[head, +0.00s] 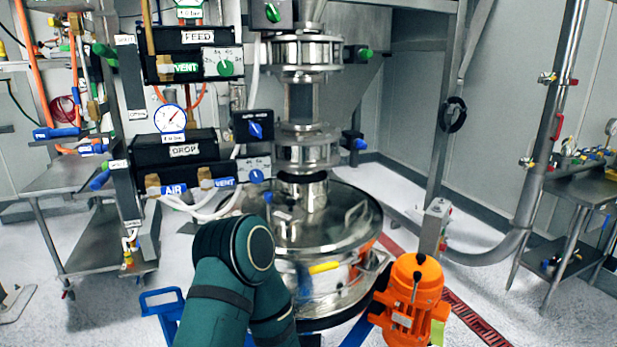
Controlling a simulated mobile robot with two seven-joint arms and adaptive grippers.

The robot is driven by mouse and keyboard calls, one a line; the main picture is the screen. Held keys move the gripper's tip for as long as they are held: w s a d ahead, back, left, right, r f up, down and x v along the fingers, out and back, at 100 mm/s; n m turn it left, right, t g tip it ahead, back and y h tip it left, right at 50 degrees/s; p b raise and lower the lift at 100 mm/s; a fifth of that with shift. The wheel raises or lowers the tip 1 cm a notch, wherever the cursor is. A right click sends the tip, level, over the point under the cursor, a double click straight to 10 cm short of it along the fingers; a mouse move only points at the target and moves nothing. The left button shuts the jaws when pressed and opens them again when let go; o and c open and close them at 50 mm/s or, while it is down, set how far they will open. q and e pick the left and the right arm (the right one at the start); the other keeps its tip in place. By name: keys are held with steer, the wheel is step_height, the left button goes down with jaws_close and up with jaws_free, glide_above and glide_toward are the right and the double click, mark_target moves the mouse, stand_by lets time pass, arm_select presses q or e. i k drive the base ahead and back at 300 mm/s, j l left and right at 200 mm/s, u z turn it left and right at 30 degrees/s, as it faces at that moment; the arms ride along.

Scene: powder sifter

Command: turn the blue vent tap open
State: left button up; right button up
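A blue VENT label (224,182) sits at the lower right of the black DROP box (178,150), with a brass fitting (206,178) just left of it. A blue AIR label (173,190) and another brass fitting (153,184) are to its left. At this size I cannot tell the blue vent tap's handle from its label, nor whether it is open or closed. One bent teal arm of mine rises from the bottom edge, its elbow below these fittings. Neither gripper shows.
The FEED box (185,38) with a green VENT label (186,68) is above. A blue knob (256,177) is on a panel to the right. The round metal vessel (345,235) and orange motor (412,300) stand to the right. White hoses (197,212) hang below the fittings.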

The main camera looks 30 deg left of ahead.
mark_target(226, 181)
steer(key=u, duration=1.4)
